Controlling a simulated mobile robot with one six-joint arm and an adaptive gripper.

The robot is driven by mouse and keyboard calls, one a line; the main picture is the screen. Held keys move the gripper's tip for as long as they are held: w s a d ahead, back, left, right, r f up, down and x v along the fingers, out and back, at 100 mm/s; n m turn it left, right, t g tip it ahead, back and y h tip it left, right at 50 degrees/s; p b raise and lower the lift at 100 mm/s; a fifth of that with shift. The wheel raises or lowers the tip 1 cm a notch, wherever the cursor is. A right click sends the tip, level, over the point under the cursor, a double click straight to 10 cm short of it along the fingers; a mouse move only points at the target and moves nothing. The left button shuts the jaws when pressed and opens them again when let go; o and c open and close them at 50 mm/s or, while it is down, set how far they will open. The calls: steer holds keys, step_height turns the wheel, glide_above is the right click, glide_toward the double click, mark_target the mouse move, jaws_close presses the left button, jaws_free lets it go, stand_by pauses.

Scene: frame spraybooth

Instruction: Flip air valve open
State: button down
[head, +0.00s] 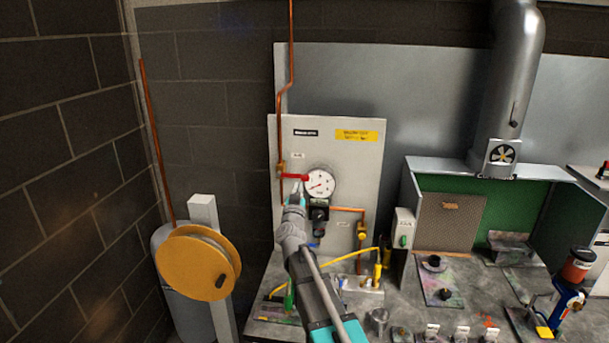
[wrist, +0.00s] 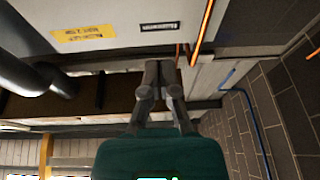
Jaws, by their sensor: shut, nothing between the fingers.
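The air valve is a brass body (head: 281,168) on the vertical copper pipe at the left of the grey panel. Its red lever (head: 293,176) lies roughly level, reaching right from the pipe towards the gauge. My gripper (head: 295,188) is right below the lever in the head view, pointing up at the panel; I cannot tell if it touches the lever. In the wrist view my gripper (wrist: 165,65) has its fingers together, with nothing between them. The valve itself is not clearly visible there, but a copper pipe (wrist: 203,32) shows beside the fingertips.
A round white gauge (head: 320,183) and a black regulator (head: 319,212) sit close right of my gripper. A yellow hose (head: 350,255) crosses the bench below. An orange hose reel (head: 198,263) stands left. A green-lined spray booth (head: 455,187) is at right.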

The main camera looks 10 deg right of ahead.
mark_target(305, 176)
steer(key=shift+d+r+m+h, duration=0.25)
steer(key=shift+m+h, duration=0.05)
steer(key=shift+h, duration=0.1)
steer(key=shift+w, duration=0.1)
steer(key=shift+w+d+f+b, duration=0.1)
steer(key=shift+w+d, duration=0.5)
steer(key=shift+w, duration=0.8)
steer(key=shift+w+d+f+b, duration=0.15)
steer(key=shift+w+d, duration=0.45)
steer(key=shift+w, duration=0.85)
steer(key=shift+w+d+f+b, duration=0.1)
steer(key=shift+w+d, duration=0.5)
steer(key=shift+w, duration=0.8)
